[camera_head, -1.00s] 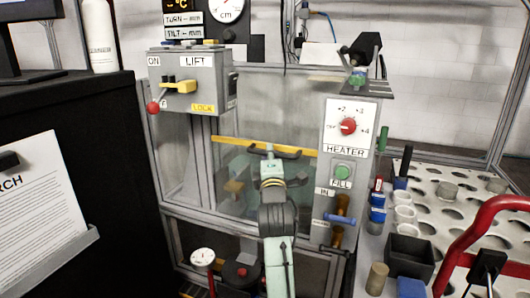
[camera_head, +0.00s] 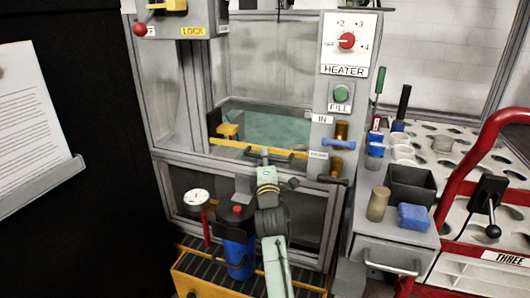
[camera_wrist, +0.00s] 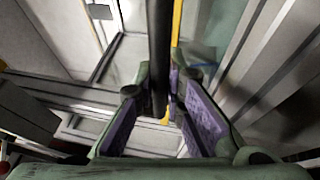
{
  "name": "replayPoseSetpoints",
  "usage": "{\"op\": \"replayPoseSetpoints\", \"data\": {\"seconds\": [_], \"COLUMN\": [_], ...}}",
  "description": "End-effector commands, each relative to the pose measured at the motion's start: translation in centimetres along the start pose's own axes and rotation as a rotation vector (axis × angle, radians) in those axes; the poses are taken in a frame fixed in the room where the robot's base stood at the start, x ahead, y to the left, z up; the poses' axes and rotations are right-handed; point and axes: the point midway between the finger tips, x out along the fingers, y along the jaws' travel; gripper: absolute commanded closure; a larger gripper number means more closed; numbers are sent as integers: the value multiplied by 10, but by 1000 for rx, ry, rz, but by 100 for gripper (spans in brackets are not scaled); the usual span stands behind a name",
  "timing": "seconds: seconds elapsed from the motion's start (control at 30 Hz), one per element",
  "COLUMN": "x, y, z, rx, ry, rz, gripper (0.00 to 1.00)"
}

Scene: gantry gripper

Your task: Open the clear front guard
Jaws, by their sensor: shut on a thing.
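The clear front guard (camera_head: 226,144) shows by its yellow top edge, low across the tank's front, near the frame's crossbar. A dark handle bar (camera_head: 297,153) is on it. My gripper (camera_head: 264,156) reaches up to this handle from below. In the wrist view, the purple-padded fingers of my gripper (camera_wrist: 158,98) are shut on the black handle bar (camera_wrist: 160,45), with the yellow edge (camera_wrist: 177,22) beside it. The clear pane itself is hard to make out against the lower frame. Above the yellow edge, the tank opening (camera_head: 265,85) is uncovered, with greenish liquid inside.
The heater panel (camera_head: 345,75) stands right of the opening, with a blue-handled valve (camera_head: 338,144) below. The lift box (camera_head: 180,22) is at upper left. A blue canister (camera_head: 238,250) and a gauge (camera_head: 197,198) stand below. A red-framed cart (camera_head: 455,190) is at right.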

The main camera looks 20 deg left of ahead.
Motion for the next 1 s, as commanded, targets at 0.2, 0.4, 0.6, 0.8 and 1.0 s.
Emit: {"op": "replayPoseSetpoints", "data": {"seconds": [0.2,0.4,0.6,0.8,1.0], "x": [-1,-1,-1,-1,-1], "y": [-7,-7,-6,-6,-6], "z": [-1,-1,-1,0,0], "rx": [1,1,0,0,-1], "ry": [1,1,0,0,0], "rz": [-3,-3,-2,-2,-1], "gripper": [100,100,80,69,69]}}
